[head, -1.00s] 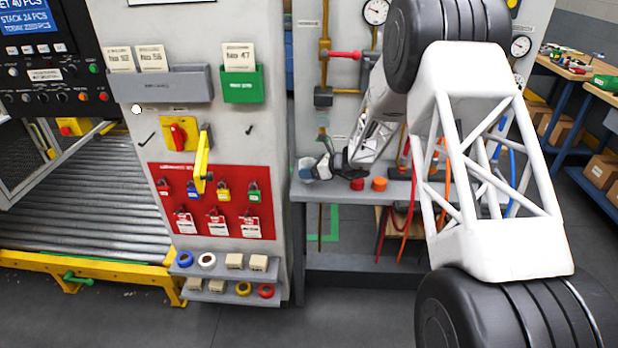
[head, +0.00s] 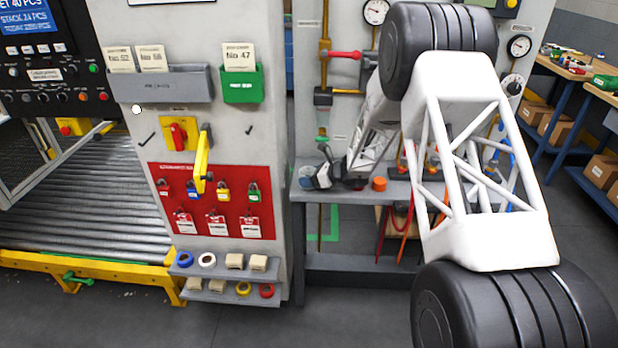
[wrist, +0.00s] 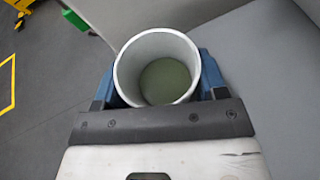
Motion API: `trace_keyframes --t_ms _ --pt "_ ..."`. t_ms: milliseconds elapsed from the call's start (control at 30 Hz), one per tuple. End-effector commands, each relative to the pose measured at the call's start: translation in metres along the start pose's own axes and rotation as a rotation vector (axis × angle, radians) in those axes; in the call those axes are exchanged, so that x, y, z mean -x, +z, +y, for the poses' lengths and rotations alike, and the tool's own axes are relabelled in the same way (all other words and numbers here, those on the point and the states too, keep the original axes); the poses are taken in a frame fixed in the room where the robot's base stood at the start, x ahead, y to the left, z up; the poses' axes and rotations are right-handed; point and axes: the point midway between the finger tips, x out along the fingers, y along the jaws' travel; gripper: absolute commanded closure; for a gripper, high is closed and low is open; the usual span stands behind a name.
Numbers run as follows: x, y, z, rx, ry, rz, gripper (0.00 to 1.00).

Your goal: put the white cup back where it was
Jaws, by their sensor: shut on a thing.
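The white cup (wrist: 122,72) is between the two blue fingers of my gripper (wrist: 157,80) in the wrist view. I look into its round open mouth, and its inside ends in a dark green round area. My gripper is shut on its sides. In the head view my gripper (head: 322,177) is at the left end of the grey shelf (head: 345,194), with the cup (head: 306,172) small at its tip. I cannot tell whether the cup touches the shelf.
An orange knob-like piece (head: 379,184) stands on the shelf to the right of my gripper. The grey cabinet (head: 270,140) with a red lock board (head: 207,213) is close on the left. Pipes and gauges are on the panel behind. Red and orange hoses hang below the shelf.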

Motion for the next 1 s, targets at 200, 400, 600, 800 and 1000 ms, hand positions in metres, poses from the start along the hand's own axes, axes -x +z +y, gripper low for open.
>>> trace_keyframes --t_ms 200,400,600,800,1000 --pt "-0.001 -0.002 0.0 0.0 0.0 0.0 0.15" --pt "-0.001 -0.002 0.0 0.0 0.0 0.0 0.09" --pt "0.0 0.0 0.0 0.0 0.0 0.0 0.09" --pt "0.011 0.001 -0.001 -0.001 -0.002 0.0 0.09" --pt "0.035 0.002 -0.001 0.0 -0.001 -0.001 0.09"
